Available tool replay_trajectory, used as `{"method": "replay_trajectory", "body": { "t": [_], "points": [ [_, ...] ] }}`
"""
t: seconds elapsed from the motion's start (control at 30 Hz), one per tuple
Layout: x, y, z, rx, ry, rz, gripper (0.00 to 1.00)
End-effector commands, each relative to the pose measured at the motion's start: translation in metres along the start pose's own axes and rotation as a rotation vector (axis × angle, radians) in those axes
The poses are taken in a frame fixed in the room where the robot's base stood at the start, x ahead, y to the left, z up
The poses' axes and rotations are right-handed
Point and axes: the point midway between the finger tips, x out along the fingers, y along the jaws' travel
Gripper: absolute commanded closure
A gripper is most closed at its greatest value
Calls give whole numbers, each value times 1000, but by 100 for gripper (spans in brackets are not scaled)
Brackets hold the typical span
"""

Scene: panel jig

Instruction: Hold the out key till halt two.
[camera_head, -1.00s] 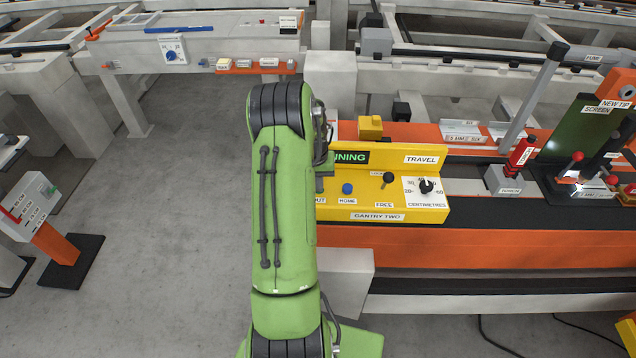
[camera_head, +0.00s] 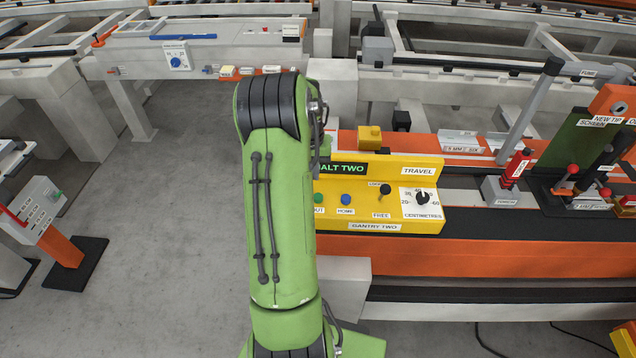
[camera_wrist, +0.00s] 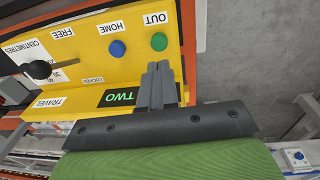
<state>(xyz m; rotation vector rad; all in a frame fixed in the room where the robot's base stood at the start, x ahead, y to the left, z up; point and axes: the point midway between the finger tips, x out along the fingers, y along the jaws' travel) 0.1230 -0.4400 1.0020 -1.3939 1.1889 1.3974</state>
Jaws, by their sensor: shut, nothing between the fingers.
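The out key (camera_wrist: 159,41) is a round green button on the yellow gantry two panel (camera_wrist: 75,60). It also shows in the head view (camera_head: 318,197), partly beside my arm. The blue home key (camera_wrist: 117,48) is next to it. My gripper (camera_wrist: 158,66) is shut and empty, its fingertips close to the out key in the picture. The whole key shows past the tips, and they look apart from it. The panel's display (camera_head: 345,169) reads "ALT TWO" in green, its left end hidden by my arm; the wrist view shows "TWO".
A black lever (camera_head: 384,189) stands between the locked and free labels. The travel dial (camera_head: 422,197) is at the panel's right. A yellow block (camera_head: 369,136) stands behind the panel. A red-topped post (camera_head: 516,166) is further right. Open floor lies left of my arm.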

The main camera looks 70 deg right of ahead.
Motion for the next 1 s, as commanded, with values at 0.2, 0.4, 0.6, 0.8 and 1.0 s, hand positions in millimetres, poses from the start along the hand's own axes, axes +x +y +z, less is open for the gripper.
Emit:
{"method": "replay_trajectory", "body": {
  "t": [0.2, 0.4, 0.6, 0.8, 1.0],
  "points": [
    [-36, 1, -1, 2, 4, 1, 100],
    [-40, 1, -1, 2, 3, 1, 100],
    [-40, 1, -1, 1, 4, 1, 100],
    [-40, 1, -1, 1, 4, 1, 100],
    [-42, -2, 0, -6, 7, -2, 100]
  ]
}}
